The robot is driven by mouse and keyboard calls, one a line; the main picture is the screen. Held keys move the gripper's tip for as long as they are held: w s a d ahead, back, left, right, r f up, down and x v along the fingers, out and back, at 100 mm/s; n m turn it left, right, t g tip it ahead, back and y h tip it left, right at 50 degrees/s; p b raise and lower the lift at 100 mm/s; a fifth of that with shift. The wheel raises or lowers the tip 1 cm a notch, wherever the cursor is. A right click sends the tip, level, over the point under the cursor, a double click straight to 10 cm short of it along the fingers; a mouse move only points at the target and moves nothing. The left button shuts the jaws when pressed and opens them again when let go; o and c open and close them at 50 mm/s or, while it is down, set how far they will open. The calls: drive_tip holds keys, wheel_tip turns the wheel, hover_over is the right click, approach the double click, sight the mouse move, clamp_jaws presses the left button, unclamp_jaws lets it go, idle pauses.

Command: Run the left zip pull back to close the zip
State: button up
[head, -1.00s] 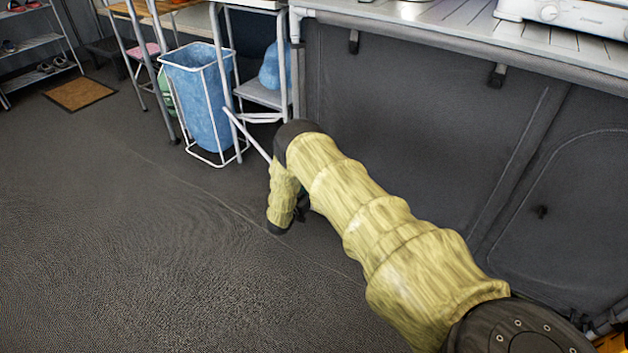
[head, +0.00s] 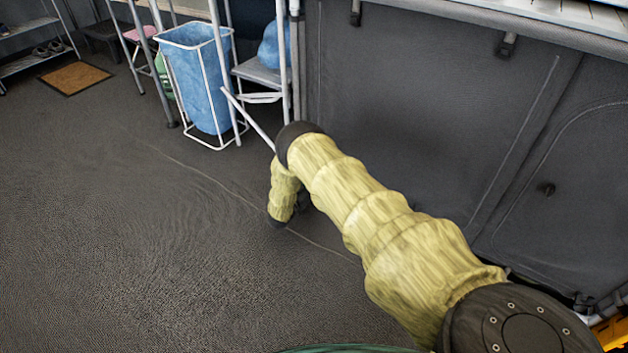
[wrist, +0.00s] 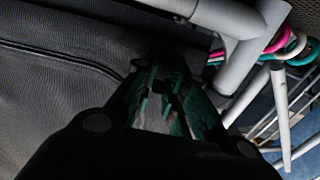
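The dark fabric panel (head: 400,115) hangs below the counter and fills the right half of the head view. A curved zip seam (wrist: 60,52) crosses the same grey fabric in the wrist view, running toward the fingertips. My gripper (wrist: 163,75) has its fingers close together beside the fabric and a white tube. A small dark shape shows between the fingers; I cannot tell whether it is the left zip pull or whether it is gripped. In the head view my sleeved forearm hides most of the gripper. A small dark knob (head: 547,188) sits on the panel farther right.
A white metal frame (wrist: 240,65) with pink, white and teal loops (wrist: 285,42) is close to my gripper. A blue bin (head: 200,80) in a white wire stand and a shelf (head: 265,75) stand beyond my arm.

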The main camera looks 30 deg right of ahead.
drive_tip(key=shift+o, duration=1.1)
drive_tip(key=shift+f, duration=0.15)
drive_tip(key=shift+d, duration=0.1)
drive_tip(key=v, duration=1.2)
